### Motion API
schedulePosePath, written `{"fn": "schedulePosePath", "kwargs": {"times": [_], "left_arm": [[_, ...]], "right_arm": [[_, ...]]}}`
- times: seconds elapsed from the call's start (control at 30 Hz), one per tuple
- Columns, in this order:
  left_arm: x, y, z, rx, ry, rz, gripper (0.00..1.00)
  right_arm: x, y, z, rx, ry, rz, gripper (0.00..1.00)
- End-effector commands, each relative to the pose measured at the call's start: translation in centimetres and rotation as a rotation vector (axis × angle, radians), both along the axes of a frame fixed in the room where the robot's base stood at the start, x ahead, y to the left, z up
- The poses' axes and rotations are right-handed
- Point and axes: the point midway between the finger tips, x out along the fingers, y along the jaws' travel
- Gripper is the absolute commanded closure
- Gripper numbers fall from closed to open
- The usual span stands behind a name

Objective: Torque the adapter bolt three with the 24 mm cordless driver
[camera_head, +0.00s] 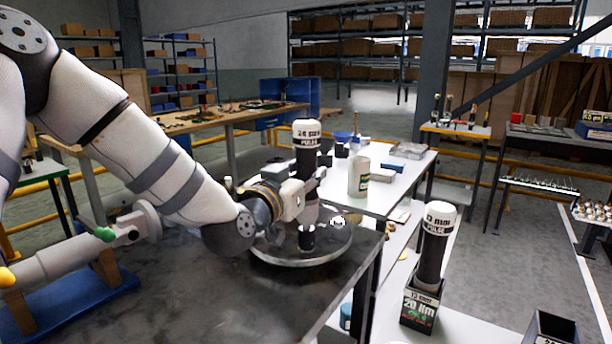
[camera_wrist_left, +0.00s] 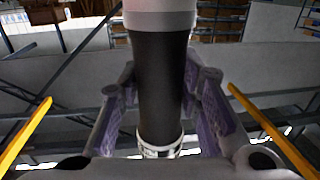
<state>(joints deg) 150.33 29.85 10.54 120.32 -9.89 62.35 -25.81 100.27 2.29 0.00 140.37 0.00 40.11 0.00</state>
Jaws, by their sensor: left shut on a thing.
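The 24 mm cordless driver (camera_head: 307,140) has a white cap marked "24 mm PULSE" and a dark body. It stands about upright over a round metal plate (camera_head: 300,257) on the dark bench. My left gripper (camera_head: 312,182) is shut on its body; in the left wrist view the driver (camera_wrist_left: 161,85) is between the purple finger pads. The driver's dark lower end (camera_head: 307,238) is down at the plate; whether it sits on a bolt is hidden. A small shiny bolt-like part (camera_head: 338,222) shows to its right. I cannot tell which bolt is three. My right gripper is out of view.
A 13 mm driver (camera_head: 435,240) stands in a dark holder (camera_head: 420,307) marked 20 Nm at right. A white table (camera_head: 400,172) with a white canister (camera_head: 359,177) is behind the plate. A grey tool (camera_head: 80,250) lies on a blue stand at left.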

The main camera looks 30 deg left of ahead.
Motion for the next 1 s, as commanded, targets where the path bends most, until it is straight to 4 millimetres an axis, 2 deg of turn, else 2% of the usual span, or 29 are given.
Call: {"fn": "schedulePosePath", "kwargs": {"times": [0.37, 1.0], "left_arm": [[0.0, 0.01, 0.26, -0.001, -0.006, 0.0, 1.0], [0.0, 0.0, -0.68, -0.001, -0.003, 0.0, 1.0]], "right_arm": [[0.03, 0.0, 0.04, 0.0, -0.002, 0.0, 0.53], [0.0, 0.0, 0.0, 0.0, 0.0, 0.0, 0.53]]}}
